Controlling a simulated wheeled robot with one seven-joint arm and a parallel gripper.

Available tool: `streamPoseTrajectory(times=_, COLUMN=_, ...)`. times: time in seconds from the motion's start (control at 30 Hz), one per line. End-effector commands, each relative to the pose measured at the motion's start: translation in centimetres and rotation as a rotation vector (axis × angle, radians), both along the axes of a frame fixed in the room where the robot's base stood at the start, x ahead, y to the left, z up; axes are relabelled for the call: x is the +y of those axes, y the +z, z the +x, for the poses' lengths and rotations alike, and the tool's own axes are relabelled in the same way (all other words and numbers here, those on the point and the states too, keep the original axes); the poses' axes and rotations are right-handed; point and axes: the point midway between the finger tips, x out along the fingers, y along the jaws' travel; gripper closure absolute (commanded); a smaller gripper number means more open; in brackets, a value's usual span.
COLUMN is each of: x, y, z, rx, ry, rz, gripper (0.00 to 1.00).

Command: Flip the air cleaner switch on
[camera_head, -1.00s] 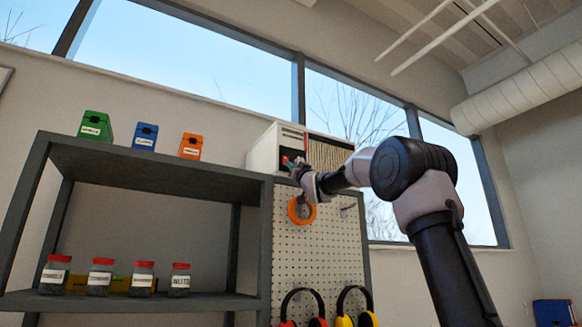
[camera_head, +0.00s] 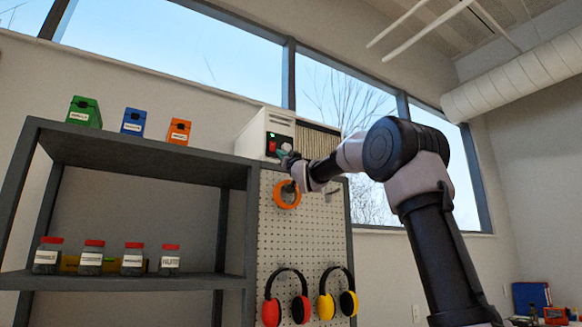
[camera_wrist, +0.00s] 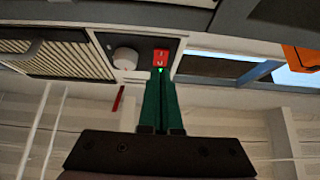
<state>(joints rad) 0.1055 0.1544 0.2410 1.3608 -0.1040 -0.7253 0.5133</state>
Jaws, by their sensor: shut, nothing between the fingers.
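The air cleaner (camera_head: 252,131) is a white box with a grille, on top of the pegboard unit. Its dark front panel carries a red switch (camera_head: 271,147), with a lit green light above it. In the wrist view, the red switch (camera_wrist: 160,57) is beside a white round knob (camera_wrist: 125,58). My gripper (camera_head: 285,154) is at the panel, just right of the switch, and partly covers the knob area. Its green fingers (camera_wrist: 160,78) are shut and empty, with their tips close to the switch. I cannot tell whether they touch the panel.
Green, blue and orange boxes (camera_head: 132,121) stand on the shelf top (camera_head: 130,150) to the left. Labelled jars (camera_head: 132,260) stand on the lower shelf. Orange tape (camera_head: 287,195) and earmuffs (camera_head: 287,297) hang on the pegboard (camera_head: 300,238) below my gripper.

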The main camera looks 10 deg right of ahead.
Motion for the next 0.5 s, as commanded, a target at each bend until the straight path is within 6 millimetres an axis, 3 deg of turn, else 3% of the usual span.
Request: streamPoseTrajectory(times=0.5, x=-1.5, y=-5.4, z=-4.3, rx=-0.001, ry=-0.002, rz=-0.001, gripper=1.0)
